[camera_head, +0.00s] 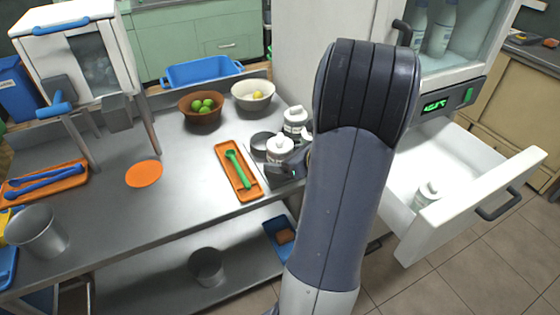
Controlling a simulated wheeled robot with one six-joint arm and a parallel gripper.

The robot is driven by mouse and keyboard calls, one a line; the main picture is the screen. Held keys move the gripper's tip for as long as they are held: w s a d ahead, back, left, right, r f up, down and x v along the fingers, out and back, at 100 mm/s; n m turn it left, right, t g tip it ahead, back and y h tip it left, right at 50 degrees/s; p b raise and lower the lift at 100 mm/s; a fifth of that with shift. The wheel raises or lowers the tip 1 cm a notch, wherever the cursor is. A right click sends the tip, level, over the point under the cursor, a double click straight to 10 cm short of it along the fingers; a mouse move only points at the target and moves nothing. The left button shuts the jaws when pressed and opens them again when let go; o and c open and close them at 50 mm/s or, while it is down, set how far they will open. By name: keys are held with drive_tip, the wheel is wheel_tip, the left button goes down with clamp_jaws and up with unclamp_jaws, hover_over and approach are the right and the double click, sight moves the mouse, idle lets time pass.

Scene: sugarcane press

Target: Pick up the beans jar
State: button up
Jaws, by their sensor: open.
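Two white lidded jars stand close together by a dark round bowl on the steel table: a front jar (279,149) and a back jar (295,120). I cannot read their labels, so I cannot tell which is the beans jar. Another white jar (428,193) is in the open drawer at right. My gripper (292,166) is only partly seen, dark, low beside the front jar; my arm hides much of it. It is open. I cannot tell whether it touches the front jar.
An orange tray with a green tool (237,170) lies left of the jars. A brown bowl of green fruit (202,108) and a white bowl (253,96) stand behind. The open drawer (470,190) juts out at right. The table around the orange disc (144,174) is mostly clear.

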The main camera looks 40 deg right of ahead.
drive_tip(key=shift+c, duration=0.6)
drive_tip(key=c, duration=0.9)
drive_tip(key=shift+r, duration=0.15)
